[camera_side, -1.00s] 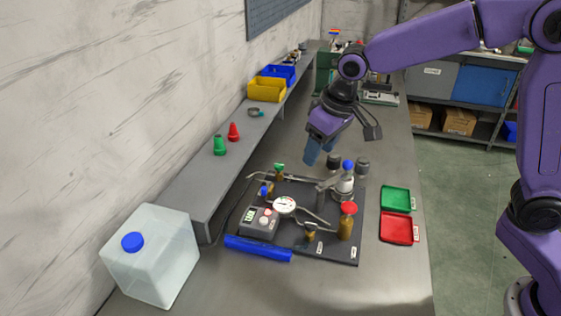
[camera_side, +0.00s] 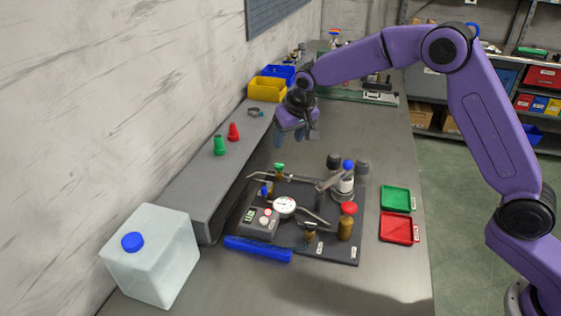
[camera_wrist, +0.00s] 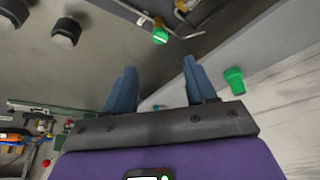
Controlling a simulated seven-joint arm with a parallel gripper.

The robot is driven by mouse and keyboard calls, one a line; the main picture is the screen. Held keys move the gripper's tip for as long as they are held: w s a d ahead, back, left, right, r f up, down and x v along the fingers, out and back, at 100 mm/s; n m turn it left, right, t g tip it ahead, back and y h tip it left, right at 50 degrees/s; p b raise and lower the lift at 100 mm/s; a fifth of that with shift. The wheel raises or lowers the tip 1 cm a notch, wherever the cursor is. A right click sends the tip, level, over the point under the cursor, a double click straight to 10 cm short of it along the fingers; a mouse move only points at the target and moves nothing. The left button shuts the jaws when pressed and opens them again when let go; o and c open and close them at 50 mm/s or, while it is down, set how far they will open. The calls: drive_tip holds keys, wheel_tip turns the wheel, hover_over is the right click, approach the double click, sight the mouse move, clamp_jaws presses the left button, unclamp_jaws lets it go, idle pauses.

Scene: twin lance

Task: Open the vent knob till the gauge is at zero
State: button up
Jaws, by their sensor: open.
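A dark panel (camera_side: 335,249) on the bench carries pipes, several knobs and a round white gauge (camera_side: 284,206). The gauge needle is too small to read. A green knob (camera_side: 279,169) is at the panel's back, a blue knob (camera_side: 264,191) at its left, a red knob (camera_side: 348,208) at its front right. I cannot tell which is the vent knob. My gripper (camera_side: 294,139) is open and empty, above and behind the green knob. In the wrist view my fingers (camera_wrist: 158,68) are apart, and the green knob (camera_wrist: 160,36) lies beyond their tips, touched by neither.
A grey shelf (camera_side: 195,190) along the wall holds a green cone (camera_side: 219,145), a red cone (camera_side: 233,132) and yellow (camera_side: 267,89) and blue bins. A blue-capped bottle (camera_side: 346,180) stands on the panel's right. Green (camera_side: 396,199) and red (camera_side: 397,229) trays lie right of it.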

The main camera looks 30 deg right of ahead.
sight(279, 164)
drive_tip(key=x, duration=1.1)
drive_tip(key=shift+w+f, duration=0.2)
drive_tip(key=shift+f, duration=0.1)
drive_tip(key=c, duration=1)
